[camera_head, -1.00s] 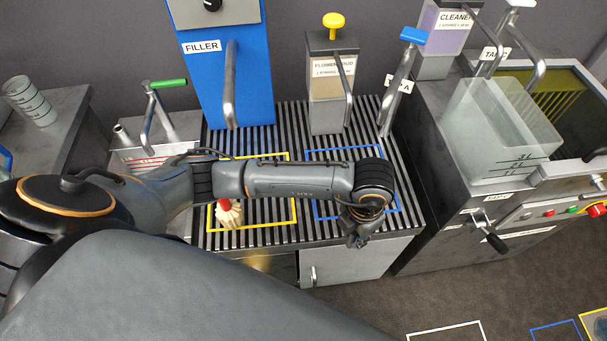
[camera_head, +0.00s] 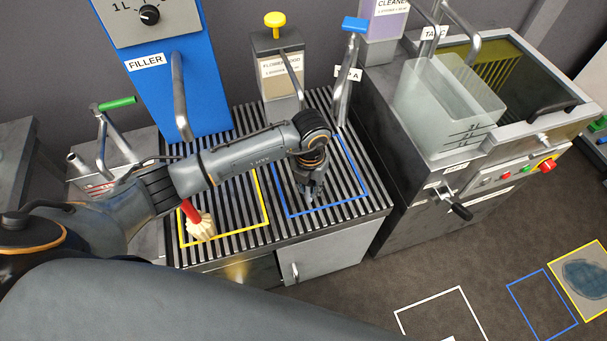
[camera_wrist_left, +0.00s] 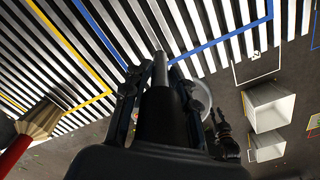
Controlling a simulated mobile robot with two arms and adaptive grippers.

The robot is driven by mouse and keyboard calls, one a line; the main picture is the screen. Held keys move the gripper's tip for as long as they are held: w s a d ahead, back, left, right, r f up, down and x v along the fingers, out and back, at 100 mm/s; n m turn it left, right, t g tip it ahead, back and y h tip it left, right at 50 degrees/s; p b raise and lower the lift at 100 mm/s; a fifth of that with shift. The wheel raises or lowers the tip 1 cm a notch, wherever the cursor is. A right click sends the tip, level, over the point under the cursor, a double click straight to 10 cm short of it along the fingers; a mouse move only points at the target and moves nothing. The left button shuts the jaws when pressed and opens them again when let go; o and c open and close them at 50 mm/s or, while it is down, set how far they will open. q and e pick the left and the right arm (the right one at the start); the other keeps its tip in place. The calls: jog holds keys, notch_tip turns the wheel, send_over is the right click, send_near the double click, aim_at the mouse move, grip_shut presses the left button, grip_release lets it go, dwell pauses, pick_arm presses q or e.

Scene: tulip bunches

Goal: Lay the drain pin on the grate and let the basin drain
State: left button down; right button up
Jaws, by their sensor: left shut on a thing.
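My left gripper (camera_head: 312,192) is over the blue outlined square on the slatted grate (camera_head: 262,235). In the left wrist view, my left gripper (camera_wrist_left: 160,92) is shut on a dark cylindrical pin (camera_wrist_left: 160,120) with a grey metal tip, which points at the slats. I take this to be the drain pin; it is hard to make out in the head view. Whether its tip touches the grate, I cannot tell. The basin (camera_head: 515,80), with murky olive contents, is at the upper right.
A red-handled brush (camera_head: 201,226) stands in the yellow square, left of my gripper. The blue filler (camera_head: 175,95), a yellow-topped dispenser (camera_head: 280,70) and a blue-handled tap (camera_head: 347,70) line the back. A translucent bin (camera_head: 440,100) sits beside the basin.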

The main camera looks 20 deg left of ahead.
pick_arm(q)
jog(key=w+a, duration=0.2)
jog(key=shift+w+r, duration=0.1)
jog(key=shift+w, duration=0.3)
jog(key=shift+w+a+f+p, duration=0.1)
jog(key=shift+w+f+p, duration=0.05)
jog(key=shift+f, duration=0.25)
jog(key=shift+w+a+f+p, duration=0.1)
jog(key=shift+f+p, duration=0.05)
jog(key=shift+f, duration=0.2)
jog(key=shift+f, duration=0.15)
jog(key=shift+f, duration=0.2)
jog(key=c, duration=1)
grip_release()
jog(key=shift+r, duration=0.1)
jog(key=shift+c, duration=0.2)
notch_tip(320, 180, up, 12)
jog(key=shift+r, duration=0.15)
